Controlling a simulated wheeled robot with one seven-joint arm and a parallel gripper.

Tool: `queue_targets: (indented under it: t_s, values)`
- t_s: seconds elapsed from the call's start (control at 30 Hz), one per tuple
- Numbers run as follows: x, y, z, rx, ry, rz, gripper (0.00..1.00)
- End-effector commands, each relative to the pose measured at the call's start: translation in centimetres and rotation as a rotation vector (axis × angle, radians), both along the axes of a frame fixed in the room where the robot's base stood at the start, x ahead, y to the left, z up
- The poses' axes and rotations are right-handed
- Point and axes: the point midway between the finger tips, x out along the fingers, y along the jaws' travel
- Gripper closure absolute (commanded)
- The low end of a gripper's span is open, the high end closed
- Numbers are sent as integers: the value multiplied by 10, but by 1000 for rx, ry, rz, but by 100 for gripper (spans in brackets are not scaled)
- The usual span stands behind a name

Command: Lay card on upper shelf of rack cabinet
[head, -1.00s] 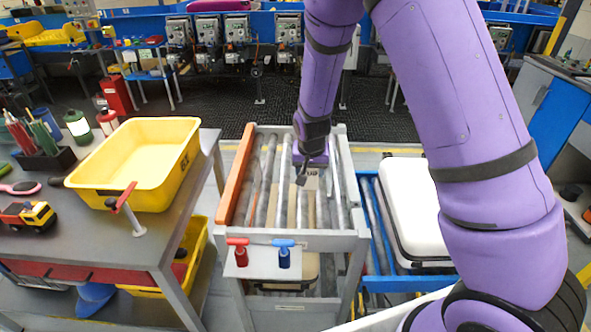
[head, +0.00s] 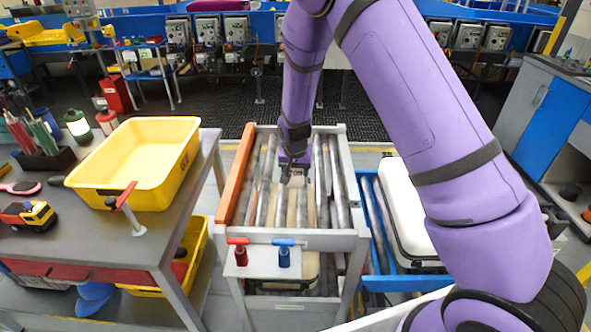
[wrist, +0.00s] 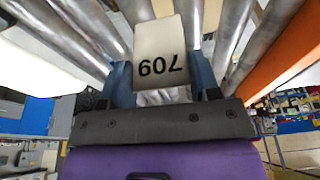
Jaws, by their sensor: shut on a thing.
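A white card (wrist: 158,38) marked 709 shows large in the wrist view. My gripper (wrist: 162,72) is shut on it, with a blue finger at each side. In the head view my gripper (head: 291,176) is over the rollers of the grey rack cabinet (head: 325,241), toward its far half. The rack has an orange left side rail. The card is hard to make out in the head view, and whether it touches the rollers cannot be told.
Red and blue handles (head: 284,256) stand on the rack's front plate. A grey workbench (head: 150,236) with a yellow bin (head: 141,190) is at the left. A blue roller stand (head: 405,283) carrying a white-lidded case (head: 412,213) is close on the right.

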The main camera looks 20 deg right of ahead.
Motion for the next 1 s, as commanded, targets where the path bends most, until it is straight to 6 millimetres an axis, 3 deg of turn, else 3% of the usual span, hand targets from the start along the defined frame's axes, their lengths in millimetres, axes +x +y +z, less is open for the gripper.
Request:
queue_targets:
  t_s: [0.17,0.2,0.3,0.67,1.0]
  values:
    - [0,0,-3,-1,1,0,74]
    - [0,0,-3,0,0,0,34]
    - [0,0,-2,0,0,0,18]
    - [-1,0,4,0,0,0,18]
    - [-14,5,61,1,-3,0,18]
